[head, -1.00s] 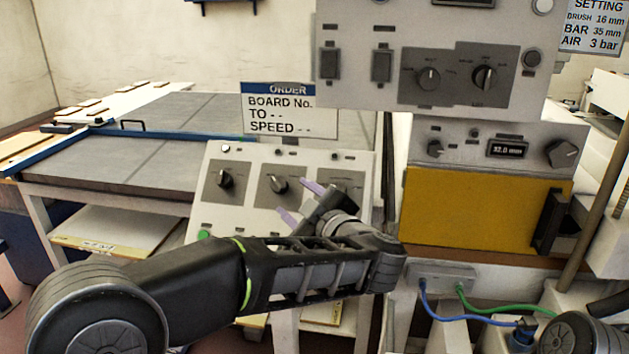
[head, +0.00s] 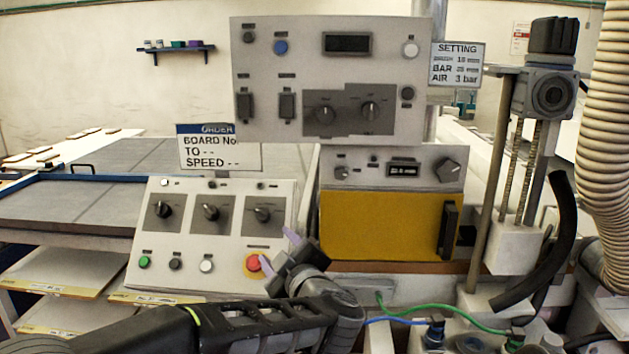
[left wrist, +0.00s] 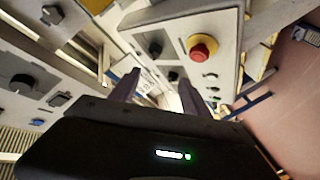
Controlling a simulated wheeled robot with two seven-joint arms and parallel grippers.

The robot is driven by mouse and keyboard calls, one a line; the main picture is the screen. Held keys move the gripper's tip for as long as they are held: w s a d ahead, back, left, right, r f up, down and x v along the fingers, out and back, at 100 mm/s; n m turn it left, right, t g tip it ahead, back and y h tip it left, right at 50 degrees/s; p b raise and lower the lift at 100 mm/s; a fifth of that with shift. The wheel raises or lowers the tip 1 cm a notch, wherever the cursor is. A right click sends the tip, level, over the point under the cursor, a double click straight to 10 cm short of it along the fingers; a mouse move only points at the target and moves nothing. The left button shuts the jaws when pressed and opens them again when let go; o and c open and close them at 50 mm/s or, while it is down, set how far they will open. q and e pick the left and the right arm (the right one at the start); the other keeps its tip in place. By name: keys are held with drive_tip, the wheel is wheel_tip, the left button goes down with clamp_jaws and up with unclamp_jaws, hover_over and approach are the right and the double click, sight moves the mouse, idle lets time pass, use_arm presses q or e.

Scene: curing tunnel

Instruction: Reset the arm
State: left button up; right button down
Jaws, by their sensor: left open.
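My left gripper (head: 279,252) is open and empty in the head view, low in front of the right part of the sloped control panel (head: 225,246). Its pale purple fingers show beside the red emergency stop button (head: 253,262); I cannot tell whether they touch the panel. In the left wrist view the two dark fingers (left wrist: 158,92) stand apart with nothing between them. The red button (left wrist: 202,47) on its yellow ring lies beyond the fingers, up and to the right. My right gripper is not in view.
A tall upper panel (head: 290,66) with knobs and switches stands behind, above a yellow-fronted unit (head: 375,227). An ORDER sign (head: 208,149) and a SETTING sign (head: 457,64) hang there. Green (head: 440,306) and blue cables run low at the right. A ribbed hose (head: 606,110) stands far right.

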use_arm(q)
drive_tip(key=d+f+m+h, duration=0.7)
drive_tip(key=d+f+h, duration=0.15)
drive_tip(key=f, duration=0.45)
drive_tip(key=s+f+m+g+h, duration=0.1)
drive_tip(key=s+f+m+g, duration=0.2)
drive_tip(key=f, duration=0.6)
drive_tip(key=s+f+m+g+h, duration=0.1)
drive_tip(key=s+f+g, duration=0.1)
drive_tip(key=s+f, duration=0.5)
drive_tip(key=s+a+f+g, duration=0.3)
drive_tip(key=s+f, duration=0.4)
drive_tip(key=s, duration=0.2)
drive_tip(key=s+a+f+g+p, duration=0.1)
drive_tip(key=s+a+f+g, duration=0.1)
drive_tip(key=s+f, duration=0.6)
drive_tip(key=s+a+f+g, duration=0.3)
drive_tip(key=s+f+g, duration=0.2)
drive_tip(key=s+f, duration=0.3)
drive_tip(key=shift+s+a+f+m+h+p, duration=0.15)
drive_tip(key=shift+s+a+m+h+p, duration=0.2)
drive_tip(key=shift+s, duration=0.75)
drive_tip(key=shift+f, duration=0.1)
